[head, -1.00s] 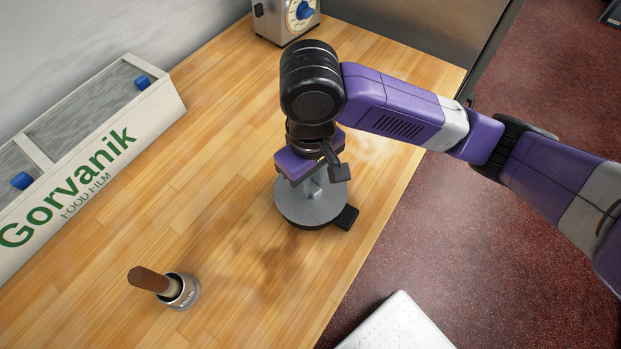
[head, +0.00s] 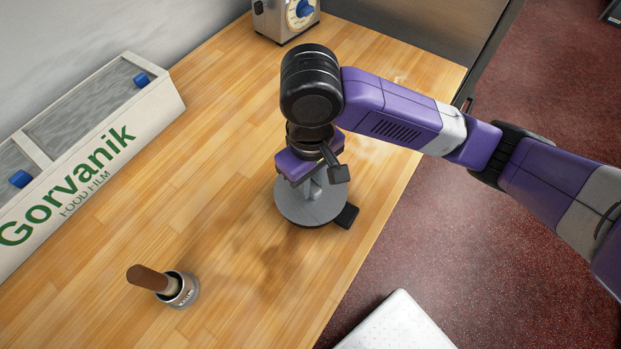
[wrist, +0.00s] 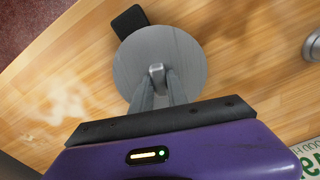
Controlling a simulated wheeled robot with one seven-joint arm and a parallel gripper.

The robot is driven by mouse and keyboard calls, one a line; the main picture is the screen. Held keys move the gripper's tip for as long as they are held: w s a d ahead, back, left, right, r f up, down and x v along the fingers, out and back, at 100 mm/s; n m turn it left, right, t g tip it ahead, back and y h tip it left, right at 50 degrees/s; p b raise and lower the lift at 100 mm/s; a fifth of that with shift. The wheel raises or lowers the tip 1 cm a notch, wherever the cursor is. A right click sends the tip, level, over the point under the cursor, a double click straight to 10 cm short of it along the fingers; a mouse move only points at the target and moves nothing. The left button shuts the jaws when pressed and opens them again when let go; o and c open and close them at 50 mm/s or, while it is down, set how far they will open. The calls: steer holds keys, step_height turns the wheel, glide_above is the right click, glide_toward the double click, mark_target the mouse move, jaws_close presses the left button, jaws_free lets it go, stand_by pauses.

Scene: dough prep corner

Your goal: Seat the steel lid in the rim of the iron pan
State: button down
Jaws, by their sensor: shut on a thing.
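The steel lid (head: 300,208) is a grey disc with a central knob, low over the right part of the wooden worktop. My gripper (head: 318,178) is above it, shut on the lid's knob. In the wrist view the lid (wrist: 185,55) looks round and the fingers of my gripper (wrist: 157,80) close on the knob. Of the iron pan, only a black handle (head: 347,216) shows, sticking out from under the lid; it also shows in the wrist view (wrist: 129,20). The pan's rim is hidden, so I cannot tell whether the lid rests in it.
A small metal cup (head: 186,292) with a brown-handled tool stands at the front left. A white food film box (head: 90,160) lies along the wall. The worktop's right edge is close to the pan; wood left of the lid is clear.

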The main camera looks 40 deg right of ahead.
steer(key=c, duration=1.2)
jaws_free()
step_height(320, 180, up, 8)
steer(key=p, duration=0.8)
steer(key=shift+p, duration=0.35)
